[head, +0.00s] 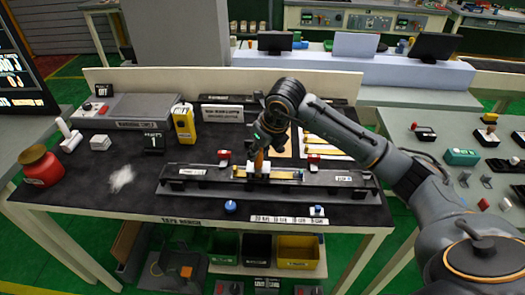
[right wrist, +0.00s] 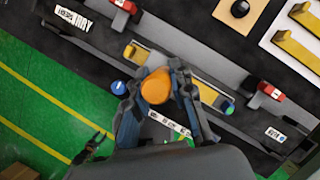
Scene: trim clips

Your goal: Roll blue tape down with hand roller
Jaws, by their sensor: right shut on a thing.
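My right gripper (head: 265,143) is shut on an orange handle (right wrist: 156,87), which I take to be the hand roller's. The roller's lower end meets or hovers just over a yellowish strip (head: 290,175) in the long grey fixture (head: 205,183); contact is hard to tell. In the right wrist view the gripper (right wrist: 153,84) closes around the handle, and the strip (right wrist: 205,92) runs behind it. The roller's wheel is hidden there. A blue-green bit (right wrist: 228,106) shows at the strip's right end. I cannot make out blue tape clearly. My left gripper is not in view.
Red clamps (head: 224,155) (head: 313,158) stand along the fixture on either side of the roller. A round blue item (head: 230,206) lies in front.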

